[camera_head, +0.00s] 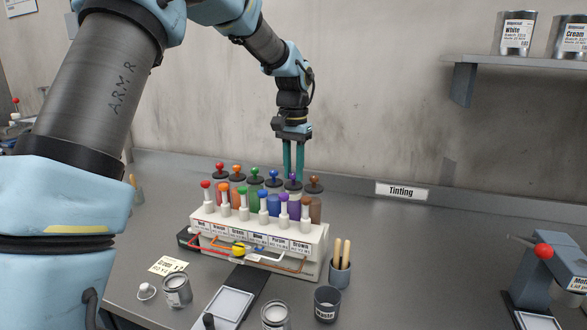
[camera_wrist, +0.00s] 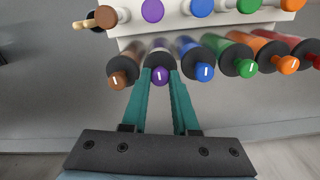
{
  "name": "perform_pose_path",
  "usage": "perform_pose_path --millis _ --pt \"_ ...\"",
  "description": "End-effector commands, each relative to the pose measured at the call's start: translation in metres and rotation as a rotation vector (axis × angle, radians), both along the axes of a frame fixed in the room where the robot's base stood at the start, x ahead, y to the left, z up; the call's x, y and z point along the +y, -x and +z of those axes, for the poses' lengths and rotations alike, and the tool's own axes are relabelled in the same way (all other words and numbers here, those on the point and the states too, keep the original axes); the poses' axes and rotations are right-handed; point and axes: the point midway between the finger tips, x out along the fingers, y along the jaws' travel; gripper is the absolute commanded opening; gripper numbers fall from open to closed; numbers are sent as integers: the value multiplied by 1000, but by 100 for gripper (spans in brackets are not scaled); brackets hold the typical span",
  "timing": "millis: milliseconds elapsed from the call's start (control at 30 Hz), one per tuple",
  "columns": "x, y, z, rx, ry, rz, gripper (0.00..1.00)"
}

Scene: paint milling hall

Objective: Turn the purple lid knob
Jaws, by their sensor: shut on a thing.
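The purple lid knob (camera_wrist: 159,75) sits on a dark round lid (camera_wrist: 157,62) in the back row of the tinting dispenser. In the wrist view it lies between the tips of my gripper (camera_wrist: 160,78), one teal finger on each side. My gripper is shut on this knob. In the head view my gripper (camera_head: 293,178) points straight down at the purple canister (camera_head: 294,205), and its fingers partly hide the knob. The white dispenser body (camera_head: 310,262) carries colour labels along its front.
The blue lid knob (camera_wrist: 204,71) and brown lid knob (camera_wrist: 117,82) flank the purple one closely. Tall pump knobs stand in the front row. A cup of wooden sticks (camera_head: 340,272), a waste cup (camera_head: 327,303) and an open can (camera_head: 177,291) stand nearby.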

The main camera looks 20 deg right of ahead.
Motion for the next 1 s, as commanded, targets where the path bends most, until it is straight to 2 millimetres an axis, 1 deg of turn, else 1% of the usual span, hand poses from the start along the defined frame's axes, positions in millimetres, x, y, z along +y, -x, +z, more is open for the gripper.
perform_pose_path --millis 533,567,600,800,1000 --pt "0 -1 1 -3 2 -24 0" --pt "0 -1 1 -3 2 -24 31" --pt "0 -1 1 -3 2 -24 36" --pt "0 0 1 -1 2 -23 58" --pt "0 0 0 -1 1 -23 58"
